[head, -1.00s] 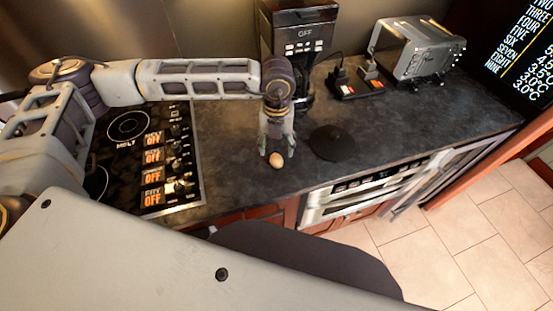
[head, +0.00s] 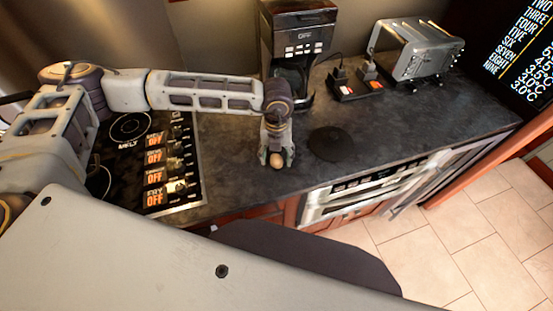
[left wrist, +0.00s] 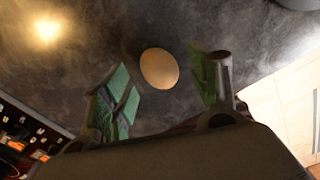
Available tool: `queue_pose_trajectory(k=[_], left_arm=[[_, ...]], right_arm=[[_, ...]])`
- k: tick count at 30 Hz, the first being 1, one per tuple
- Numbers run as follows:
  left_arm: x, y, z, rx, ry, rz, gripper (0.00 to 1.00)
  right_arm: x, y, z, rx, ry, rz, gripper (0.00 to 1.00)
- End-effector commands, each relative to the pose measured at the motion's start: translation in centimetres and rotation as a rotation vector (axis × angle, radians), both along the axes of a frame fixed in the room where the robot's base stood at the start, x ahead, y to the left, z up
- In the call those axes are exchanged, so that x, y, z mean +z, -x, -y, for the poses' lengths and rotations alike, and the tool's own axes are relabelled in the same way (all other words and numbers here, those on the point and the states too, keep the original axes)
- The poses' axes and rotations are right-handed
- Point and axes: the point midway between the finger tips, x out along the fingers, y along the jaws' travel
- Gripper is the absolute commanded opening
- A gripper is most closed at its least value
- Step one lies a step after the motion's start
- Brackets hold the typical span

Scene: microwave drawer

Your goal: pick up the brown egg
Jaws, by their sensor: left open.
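The brown egg (head: 277,160) lies on the dark countertop (head: 232,165) near its front edge. It also shows in the left wrist view (left wrist: 159,68), just past the fingertips and between their lines. My left gripper (head: 277,157) points down over the egg, with a finger on each side of it in the head view. In the left wrist view the green-padded fingers (left wrist: 165,85) are spread apart, with a gap to the egg on both sides. My right gripper does not show in either view.
A stovetop with knobs (head: 155,170) lies left of the egg. A flat black disc (head: 331,144) lies close on its right. A coffee maker (head: 298,40) and a toaster (head: 418,48) stand behind. The drawer appliance (head: 350,190) is below the counter edge.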

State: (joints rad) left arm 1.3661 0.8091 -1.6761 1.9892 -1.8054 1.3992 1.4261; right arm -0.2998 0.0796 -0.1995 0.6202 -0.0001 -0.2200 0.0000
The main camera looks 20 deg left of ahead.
Motion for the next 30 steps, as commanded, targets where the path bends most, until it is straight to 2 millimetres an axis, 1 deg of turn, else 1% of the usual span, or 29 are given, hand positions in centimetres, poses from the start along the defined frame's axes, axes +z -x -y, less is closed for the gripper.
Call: queue_pose_trajectory(k=[3,7,22,27,30], left_arm=[[-1.1,0.0,0.0,0.000,-0.001,0.000,0.60],[-2.0,0.0,0.0,0.000,0.000,0.000,0.60],[-2.2,0.0,0.0,0.000,0.000,0.000,0.60],[-2.2,0.0,0.0,0.000,0.000,0.000,0.39],[-2.2,0.0,0.0,0.000,0.000,0.000,0.27]], right_arm=[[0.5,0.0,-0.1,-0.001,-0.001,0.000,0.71],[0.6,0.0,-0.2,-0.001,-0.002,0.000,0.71],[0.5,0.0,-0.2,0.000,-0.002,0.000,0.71],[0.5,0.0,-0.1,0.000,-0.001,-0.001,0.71],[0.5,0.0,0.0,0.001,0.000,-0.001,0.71]])
